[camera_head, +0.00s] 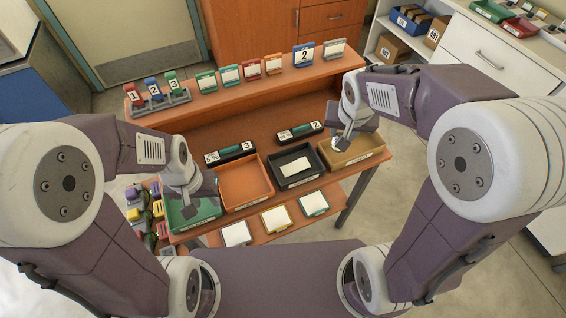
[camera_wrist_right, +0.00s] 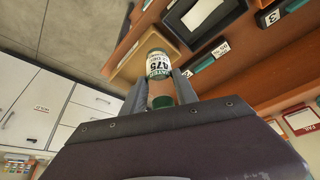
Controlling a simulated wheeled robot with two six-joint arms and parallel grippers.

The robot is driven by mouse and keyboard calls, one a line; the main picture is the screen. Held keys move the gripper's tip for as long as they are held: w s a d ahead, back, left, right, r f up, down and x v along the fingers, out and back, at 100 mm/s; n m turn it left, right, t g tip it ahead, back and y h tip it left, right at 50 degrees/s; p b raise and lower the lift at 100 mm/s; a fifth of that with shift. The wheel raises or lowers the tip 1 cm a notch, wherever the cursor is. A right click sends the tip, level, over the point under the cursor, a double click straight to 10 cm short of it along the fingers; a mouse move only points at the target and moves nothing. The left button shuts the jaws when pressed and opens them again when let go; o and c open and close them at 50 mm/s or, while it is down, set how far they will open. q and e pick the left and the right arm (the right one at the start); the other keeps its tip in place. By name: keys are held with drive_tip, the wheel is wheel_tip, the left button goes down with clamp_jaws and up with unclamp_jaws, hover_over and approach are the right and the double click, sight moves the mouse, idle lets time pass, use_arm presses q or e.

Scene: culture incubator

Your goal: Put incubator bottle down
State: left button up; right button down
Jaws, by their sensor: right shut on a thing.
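The bottle (camera_wrist_right: 157,68), with a white printed label and green bands, is held between the fingers of my right gripper (camera_wrist_right: 160,90) in the right wrist view. In the head view my right gripper (camera_head: 345,138) is over the tan tray (camera_head: 368,154) at the right end of the tray row. The bottle is mostly hidden there, and I cannot tell whether it touches the tray. My left gripper (camera_head: 191,203) is over the green tray (camera_head: 205,213) at the left end; whether its fingers are apart is unclear.
An orange tray (camera_head: 243,199) and a black tray (camera_head: 297,180) stand between the end trays. Label blocks numbered 3 (camera_head: 230,153) and 2 (camera_head: 300,131) lie behind them.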

use_arm(q)
drive_tip(key=shift+r, duration=0.1)
drive_tip(key=shift+f, duration=0.3)
use_arm(e)
drive_tip(key=w+f, duration=0.6)
drive_tip(key=w, duration=0.1)
drive_tip(key=w+a+f, duration=0.1)
drive_tip(key=w+f, duration=0.3)
drive_tip(key=shift+w+a+f, duration=0.1)
drive_tip(key=shift+w, duration=0.05)
drive_tip(key=shift+w+f, duration=0.1)
drive_tip(key=shift+f, duration=0.3)
use_arm(q)
drive_tip(key=shift+f+b, duration=0.2)
drive_tip(key=shift+b, duration=0.25)
use_arm(e)
drive_tip(key=shift+f, duration=0.15)
drive_tip(key=c, duration=0.9)
unclamp_jaws()
drive_tip(key=shift+c, duration=0.2)
